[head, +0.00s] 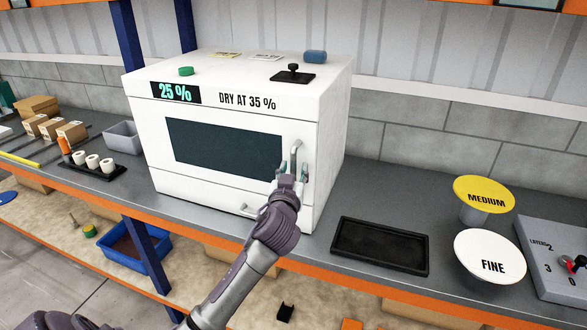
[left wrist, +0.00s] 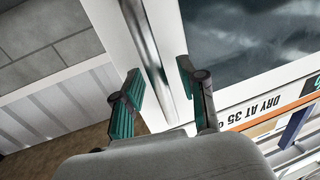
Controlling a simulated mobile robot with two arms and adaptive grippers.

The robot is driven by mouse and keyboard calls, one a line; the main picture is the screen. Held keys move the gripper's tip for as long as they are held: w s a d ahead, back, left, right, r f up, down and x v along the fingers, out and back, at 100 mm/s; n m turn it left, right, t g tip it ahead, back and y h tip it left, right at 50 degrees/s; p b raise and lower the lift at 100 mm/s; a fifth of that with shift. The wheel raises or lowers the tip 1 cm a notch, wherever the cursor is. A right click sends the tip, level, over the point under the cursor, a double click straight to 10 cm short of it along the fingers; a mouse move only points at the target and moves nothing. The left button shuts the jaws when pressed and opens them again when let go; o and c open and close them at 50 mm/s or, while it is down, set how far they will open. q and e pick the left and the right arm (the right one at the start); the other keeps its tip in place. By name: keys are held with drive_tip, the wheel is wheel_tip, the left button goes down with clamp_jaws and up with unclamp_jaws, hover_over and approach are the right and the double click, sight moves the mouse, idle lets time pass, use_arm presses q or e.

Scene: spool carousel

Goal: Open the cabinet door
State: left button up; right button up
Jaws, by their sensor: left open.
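The white cabinet (head: 225,195) stands on the grey bench with its door shut; the door has a dark window (head: 220,148). A vertical metal handle (head: 295,150) is at the door's right side. My left gripper (head: 291,174) is at the handle's lower part and hides some of it. In the left wrist view its two green-padded fingers (left wrist: 165,90) are apart, with the metal handle bar (left wrist: 140,35) running between their tips. Whether either finger touches the bar I cannot tell. The window also shows in that view (left wrist: 240,35). My right gripper is not in view.
Right of the cabinet are a black tray (head: 380,248), a yellow MEDIUM spool (head: 484,193), a white FINE spool (head: 490,257) and a grey panel (head: 555,255). A grey bin (head: 122,138) stands to the left. Small items lie on the cabinet top.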

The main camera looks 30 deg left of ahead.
use_arm(q)
clamp_jaws()
drive_tip(key=shift+s, duration=0.1)
idle(0.4)
